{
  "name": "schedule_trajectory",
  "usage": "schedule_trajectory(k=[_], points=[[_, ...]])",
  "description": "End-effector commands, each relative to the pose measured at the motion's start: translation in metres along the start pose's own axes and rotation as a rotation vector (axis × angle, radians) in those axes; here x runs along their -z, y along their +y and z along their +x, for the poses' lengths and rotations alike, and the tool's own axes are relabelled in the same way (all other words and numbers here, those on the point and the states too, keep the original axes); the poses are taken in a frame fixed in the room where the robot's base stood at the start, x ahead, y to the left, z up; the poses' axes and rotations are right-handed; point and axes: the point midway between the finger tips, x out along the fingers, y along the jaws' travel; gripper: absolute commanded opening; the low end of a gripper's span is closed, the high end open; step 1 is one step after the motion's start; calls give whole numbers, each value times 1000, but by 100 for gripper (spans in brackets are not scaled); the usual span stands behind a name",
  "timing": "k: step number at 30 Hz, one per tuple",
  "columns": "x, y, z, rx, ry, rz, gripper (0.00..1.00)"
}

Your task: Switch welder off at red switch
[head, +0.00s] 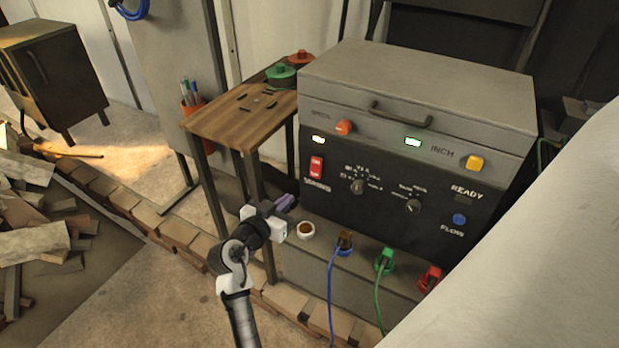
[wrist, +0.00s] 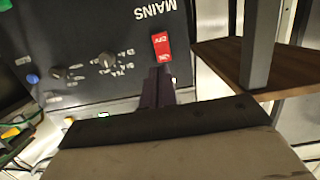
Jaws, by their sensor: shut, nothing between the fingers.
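The welder (head: 400,165) is a grey box with a dark front panel, and it also shows upside down in the wrist view (wrist: 85,25). Its red switch (head: 316,167) is at the panel's left, by the word MAINS. In the wrist view the red switch (wrist: 161,45) is just beyond my fingertips. My gripper (head: 287,202) is shut and empty, with purple fingers, low and left of the switch in the head view. In the wrist view my gripper (wrist: 157,75) points at the switch; I cannot tell if it touches.
A wooden side table (head: 235,115) stands left of the welder, its leg close to my wrist. Bricks and planks lie at the left.

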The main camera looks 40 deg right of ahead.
Motion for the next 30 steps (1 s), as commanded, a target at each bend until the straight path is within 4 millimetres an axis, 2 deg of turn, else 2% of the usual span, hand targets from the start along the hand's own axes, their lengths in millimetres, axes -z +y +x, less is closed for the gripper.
schedule_trajectory(k=[12, 15, 21, 30], points=[[4, 1, 86, -3, 0, 1, 0], [4, 1, 103, -2, -1, -1, 0], [2, 0, 122, 0, 0, 0, 0], [0, 0, 128, 1, 0, 0, 0]])
